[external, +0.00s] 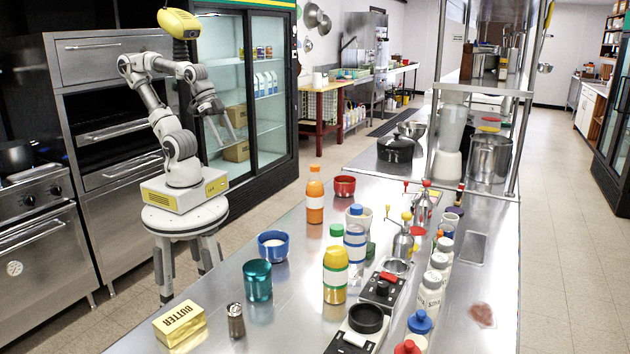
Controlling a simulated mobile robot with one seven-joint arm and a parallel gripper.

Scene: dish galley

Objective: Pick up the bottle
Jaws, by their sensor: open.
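Several bottles stand upright on the steel counter (285,318), and I cannot tell which one the task means. An orange bottle (315,199) with a white band stands at the left edge of the group. A yellow bottle (335,278) with a white band stands nearer the camera. A clear bottle (355,243) with blue bands stands behind the yellow one. My gripper (225,142) is open and empty, fingers pointing down, in front of the glass fridge. It is raised to the left of the counter, well apart from all the bottles.
A red bowl (344,186), a blue bowl (273,244), a teal cup (257,280), a shaker (236,320) and a butter box (179,323) stand on the counter. White jars (430,290) line its right side. The counter's front left is partly clear.

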